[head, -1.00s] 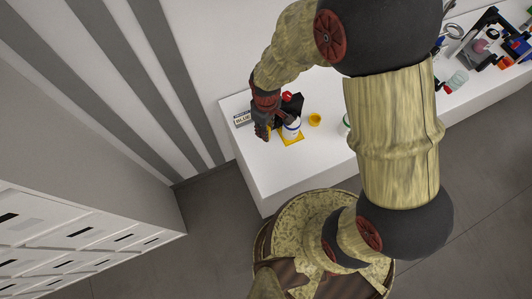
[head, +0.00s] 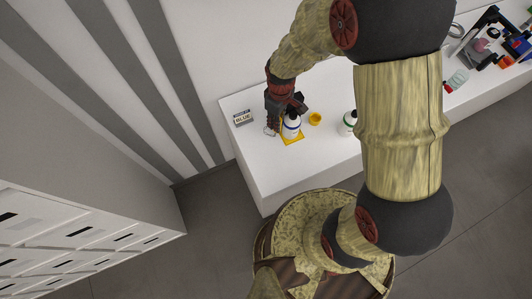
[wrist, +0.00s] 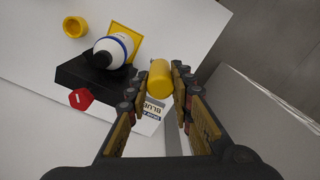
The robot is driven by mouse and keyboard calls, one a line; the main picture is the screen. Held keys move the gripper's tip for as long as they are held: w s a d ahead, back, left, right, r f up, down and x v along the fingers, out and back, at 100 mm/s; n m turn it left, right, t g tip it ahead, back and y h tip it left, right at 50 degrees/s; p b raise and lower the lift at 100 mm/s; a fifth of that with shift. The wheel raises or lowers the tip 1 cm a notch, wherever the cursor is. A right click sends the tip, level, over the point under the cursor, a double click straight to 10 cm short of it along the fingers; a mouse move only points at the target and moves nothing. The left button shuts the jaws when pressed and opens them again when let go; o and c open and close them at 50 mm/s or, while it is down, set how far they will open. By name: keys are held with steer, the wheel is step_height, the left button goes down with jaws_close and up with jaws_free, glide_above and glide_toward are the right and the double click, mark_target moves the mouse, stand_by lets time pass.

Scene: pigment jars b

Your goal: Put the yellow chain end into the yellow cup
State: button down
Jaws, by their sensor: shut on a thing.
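A yellow cylinder (wrist: 160,78), which looks like the yellow chain end, is held between the fingertips of my gripper (wrist: 159,84). The fingers are shut on it, one on each side. No chain can be made out. In the head view my gripper (head: 272,129) is just left of the white bottle, and the cylinder cannot be made out there. The yellow cup (head: 315,118) stands open on the white table, right of the bottle. It also shows in the wrist view (wrist: 75,26) at the upper left, apart from the held cylinder.
A white bottle (head: 292,124) with a blue band and black cap stands on a yellow square (head: 292,139), between gripper and cup. A black block (wrist: 82,78) and red piece (wrist: 80,98) are close by. A BLUE card (head: 243,118) lies left; a green-banded bottle (head: 349,122) stands right.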

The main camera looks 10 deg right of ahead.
steer(key=w+d+b, duration=0.1)
steer(key=w+d, duration=0.5)
steer(key=d, duration=0.4)
steer(key=w+d+b, duration=0.1)
steer(key=w+d, duration=0.5)
steer(key=d, duration=0.4)
steer(key=shift+d, duration=0.3)
stand_by(1.2)
